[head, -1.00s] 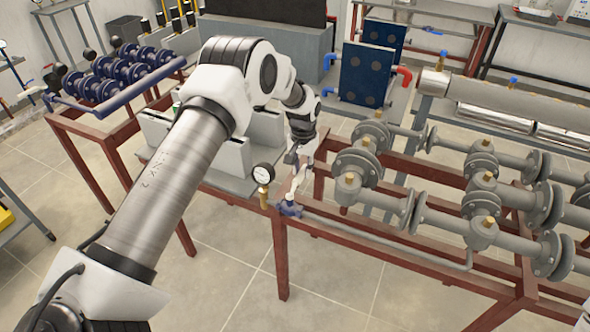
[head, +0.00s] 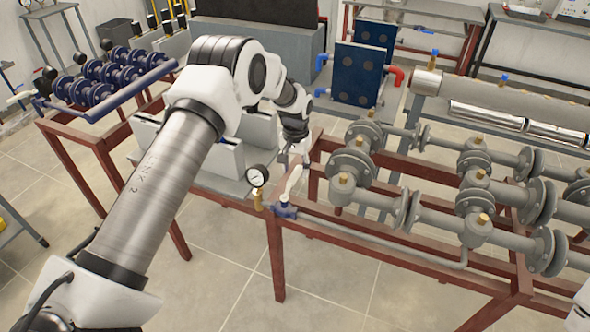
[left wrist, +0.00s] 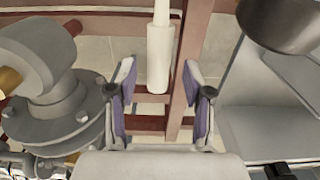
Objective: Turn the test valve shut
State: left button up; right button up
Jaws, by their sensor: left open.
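The test valve is a small blue valve (head: 285,210) on the front corner of the red frame, with a white lever handle (head: 292,183) that points up and slightly right. My left gripper (head: 291,160) is just above the upper end of the handle, pointing down. In the left wrist view the handle (left wrist: 159,60) is a pale bar between the two purple-padded fingers, with a gap on both sides. The gripper is open and empty. The valve body is not clearly seen in the wrist view. My right gripper is not in view.
A pressure gauge (head: 257,176) on a brass stem stands just left of the valve. Grey flanged pipes (head: 352,164) fill the red frame (head: 410,270) to the right. A plate exchanger (head: 362,73) stands behind. The floor in front is clear.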

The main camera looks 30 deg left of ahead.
aim_at(295, 172)
pick_arm(q)
notch_tip(295, 172, up, 11)
jog(key=shift+a, duration=0.1)
dwell(0.5)
